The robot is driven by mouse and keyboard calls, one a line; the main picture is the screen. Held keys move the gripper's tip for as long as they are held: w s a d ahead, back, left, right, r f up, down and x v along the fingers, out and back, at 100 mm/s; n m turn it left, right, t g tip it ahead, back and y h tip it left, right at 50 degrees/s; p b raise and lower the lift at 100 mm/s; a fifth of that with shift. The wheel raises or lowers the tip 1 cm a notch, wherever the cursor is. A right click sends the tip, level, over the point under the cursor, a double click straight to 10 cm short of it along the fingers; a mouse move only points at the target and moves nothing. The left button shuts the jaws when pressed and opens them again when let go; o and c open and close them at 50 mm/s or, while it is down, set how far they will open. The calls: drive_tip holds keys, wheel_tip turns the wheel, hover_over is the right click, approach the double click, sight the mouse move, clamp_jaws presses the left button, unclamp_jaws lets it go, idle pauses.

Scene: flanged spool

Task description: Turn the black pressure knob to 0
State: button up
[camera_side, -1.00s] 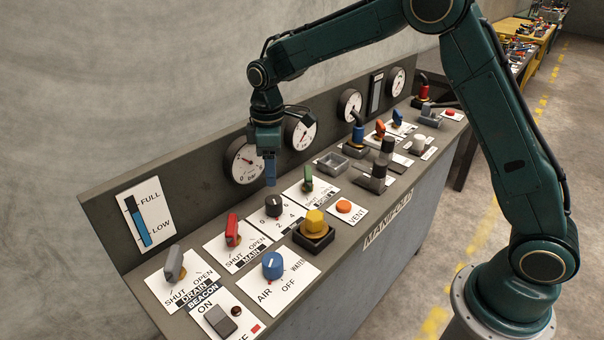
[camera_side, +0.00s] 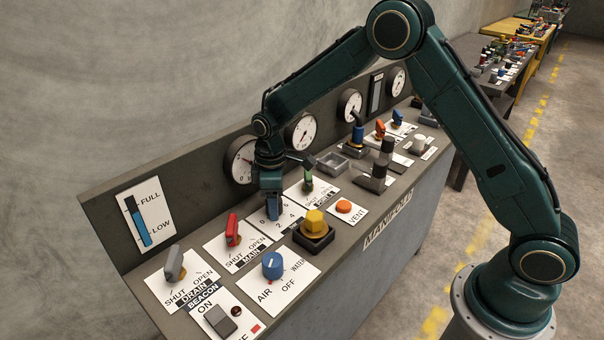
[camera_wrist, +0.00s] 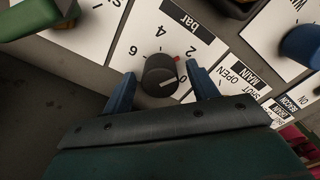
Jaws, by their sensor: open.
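The black pressure knob (camera_wrist: 158,74) stands on a white plate (camera_wrist: 140,36) marked 0, 2, 4, 6 and bar. A pale line on the knob lies on its right side, roughly between 2 and 0; a small red mark shows at its edge towards 2. My gripper (camera_wrist: 163,76) is open, with one blue finger on each side of the knob. A gap shows on both sides. In the side view my gripper (camera_side: 273,207) is down over the knob's plate and hides the knob. Finger depth relative to the knob is hard to tell.
The red MAIN handle (camera_side: 232,230) is left of my gripper and the green handle (camera_side: 308,182) is close on its right. The yellow knob (camera_side: 315,224) and blue selector (camera_side: 272,265) stand in front. Gauges (camera_side: 241,160) line the panel behind.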

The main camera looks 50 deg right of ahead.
drive_tip(key=c, duration=1)
drive_tip(key=shift+m, duration=0.4)
drive_tip(key=m, duration=1.1)
drive_tip(key=o, duration=1)
